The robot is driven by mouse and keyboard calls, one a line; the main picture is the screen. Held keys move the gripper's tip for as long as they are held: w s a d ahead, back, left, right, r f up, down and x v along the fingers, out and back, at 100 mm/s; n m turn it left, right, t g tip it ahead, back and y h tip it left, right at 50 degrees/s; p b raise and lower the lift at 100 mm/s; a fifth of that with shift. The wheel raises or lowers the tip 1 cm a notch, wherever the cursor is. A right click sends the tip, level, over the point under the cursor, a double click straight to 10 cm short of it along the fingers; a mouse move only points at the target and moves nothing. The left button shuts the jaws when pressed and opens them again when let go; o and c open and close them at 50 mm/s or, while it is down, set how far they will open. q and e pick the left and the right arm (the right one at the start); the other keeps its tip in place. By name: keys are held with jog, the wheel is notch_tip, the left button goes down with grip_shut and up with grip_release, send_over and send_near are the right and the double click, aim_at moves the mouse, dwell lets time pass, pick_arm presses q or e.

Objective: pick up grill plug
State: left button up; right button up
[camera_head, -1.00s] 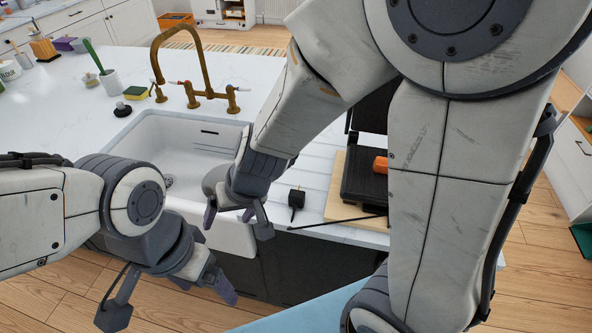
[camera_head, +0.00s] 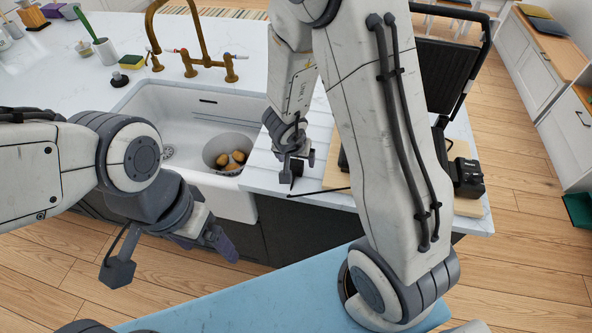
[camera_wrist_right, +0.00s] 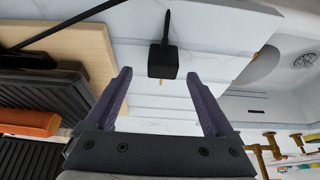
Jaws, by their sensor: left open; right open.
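The grill plug (camera_wrist_right: 163,60) is a small black block with yellowish prongs and a cable at its far end. In the right wrist view it lies on the white counter, just beyond and between the fingertips of my open right gripper (camera_wrist_right: 158,76); nothing is held. In the head view my right gripper (camera_head: 290,170) is low over the counter's front edge, and it largely hides the plug. My left gripper (camera_head: 205,243) is open and empty in front of the sink, away from the plug. The black grill (camera_head: 445,62) stands with its lid raised, partly hidden behind my right arm.
The grill is on a wooden board (camera_head: 468,208); its orange handle (camera_wrist_right: 30,122) shows in the right wrist view. A black cable (camera_head: 328,190) runs along the counter. The white sink (camera_head: 180,110) holds a bowl (camera_head: 213,147) with yellowish items. A brass tap (camera_head: 188,58) stands behind.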

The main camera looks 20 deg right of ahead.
aim_at(295, 163)
jog(key=b+x, duration=0.1)
jog(key=x, duration=0.1)
jog(key=b+x, duration=0.2)
jog(key=x, duration=0.1)
jog(key=shift+a, duration=0.25)
jog(key=shift+r, duration=0.1)
grip_shut()
jog(key=shift+r, duration=0.1)
